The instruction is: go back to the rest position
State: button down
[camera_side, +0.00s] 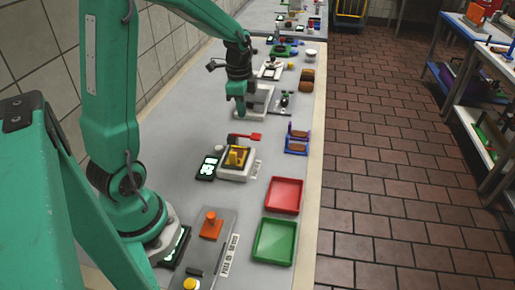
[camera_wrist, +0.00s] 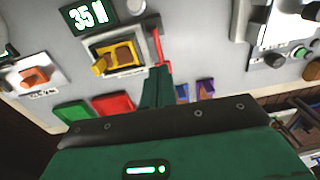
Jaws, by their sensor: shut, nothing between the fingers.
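My gripper (camera_side: 238,106) hangs at the end of my green arm, over the far half of the grey counter (camera_side: 205,120) in the side view. Its fingers are shut with nothing between them. It is close to a white device (camera_side: 259,101) on the counter; I cannot tell whether it touches it. In the wrist view the shut green fingers (camera_wrist: 156,88) point toward the counter, near a yellow piece on a white device.
A yellow-topped white device (camera_side: 237,160), a red tray (camera_side: 285,195), a green tray (camera_side: 275,241) and a blue rack (camera_side: 297,139) stand nearer. An orange-knobbed plate (camera_side: 211,226) is at the front. Shelves (camera_side: 490,130) stand right, across the tiled floor. A tiled wall runs along the left.

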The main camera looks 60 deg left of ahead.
jog(key=s+d+r+n+t, duration=0.5)
jog(key=s+d+r+n, duration=0.4)
jog(key=s+d+r, duration=0.3)
jog(key=s+d, duration=0.2)
jog(key=d, duration=0.1)
dwell(0.5)
